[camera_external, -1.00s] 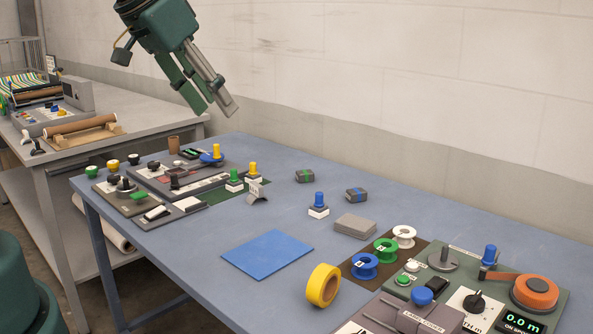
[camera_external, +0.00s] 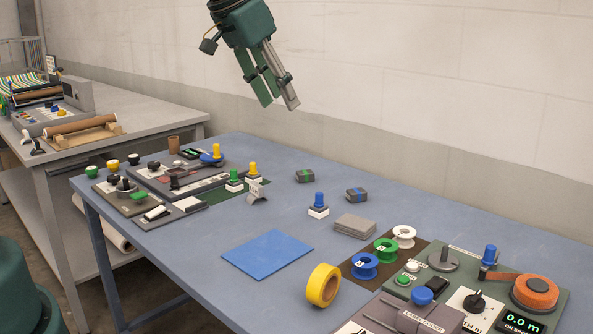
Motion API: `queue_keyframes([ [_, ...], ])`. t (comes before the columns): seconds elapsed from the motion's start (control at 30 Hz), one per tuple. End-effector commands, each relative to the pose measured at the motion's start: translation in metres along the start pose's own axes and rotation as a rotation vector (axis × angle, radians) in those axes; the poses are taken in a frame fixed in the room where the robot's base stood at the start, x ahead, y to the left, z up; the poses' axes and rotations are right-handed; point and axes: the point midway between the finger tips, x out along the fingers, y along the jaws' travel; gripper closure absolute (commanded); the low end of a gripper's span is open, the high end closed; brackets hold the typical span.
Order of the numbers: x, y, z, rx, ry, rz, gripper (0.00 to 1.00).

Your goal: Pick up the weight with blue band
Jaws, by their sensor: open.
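The weight with the blue band (camera_external: 356,195) is a small dark grey block lying on the blue-grey table, towards its back edge. A similar grey weight with a green band (camera_external: 305,176) lies to its left. My gripper (camera_external: 280,105) hangs above the back of the table, up and to the left of both weights in the picture. Its two long fingers point down and slightly right. They are apart, with nothing between them.
A blue-topped stamp (camera_external: 319,205) stands just left of the blue-banded weight. Grey plates (camera_external: 355,226) lie in front of it. Spools (camera_external: 364,266), a yellow tape roll (camera_external: 323,285) and a control panel (camera_external: 470,290) are nearer. The wall (camera_external: 450,110) rises behind the table.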

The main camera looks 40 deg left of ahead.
Motion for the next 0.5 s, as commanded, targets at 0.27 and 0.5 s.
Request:
queue_keyframes([
  [0.27,0.042,-0.011,-0.033,0.037,-0.020,0.019,0.60],
  [0.5,0.082,-0.021,-0.057,0.070,-0.037,0.038,0.60],
])
